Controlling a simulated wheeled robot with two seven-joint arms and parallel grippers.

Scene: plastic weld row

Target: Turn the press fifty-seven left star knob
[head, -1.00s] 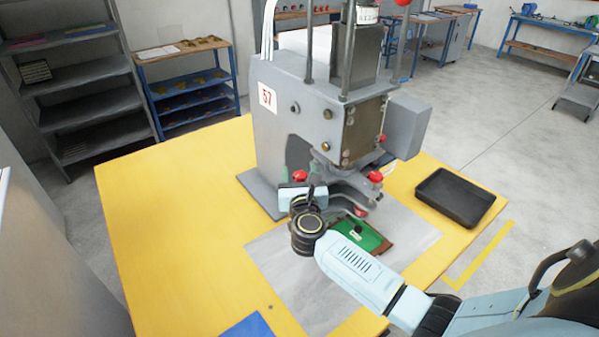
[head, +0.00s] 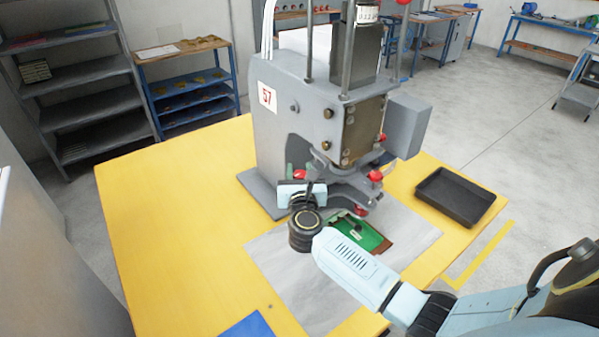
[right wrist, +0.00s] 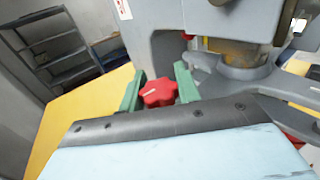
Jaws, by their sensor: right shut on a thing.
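The press (head: 290,130) marked 57 stands on the yellow table. Its left red star knob (head: 299,176) shows just above my right gripper in the head view. In the right wrist view the red star knob (right wrist: 159,92) sits between the two green fingers of my right gripper (right wrist: 159,91), which is shut on it. A pale line marks the knob's face. In the head view my right wrist hides most of the fingers. Other red knobs (head: 376,176) are on the press further right. My left gripper is not in view.
A black tray (head: 455,196) lies on the table's right side. A green part (head: 362,232) lies on the grey mat (head: 290,285) in front of the press. A blue sheet (head: 248,327) is at the front edge. The table's left side is clear.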

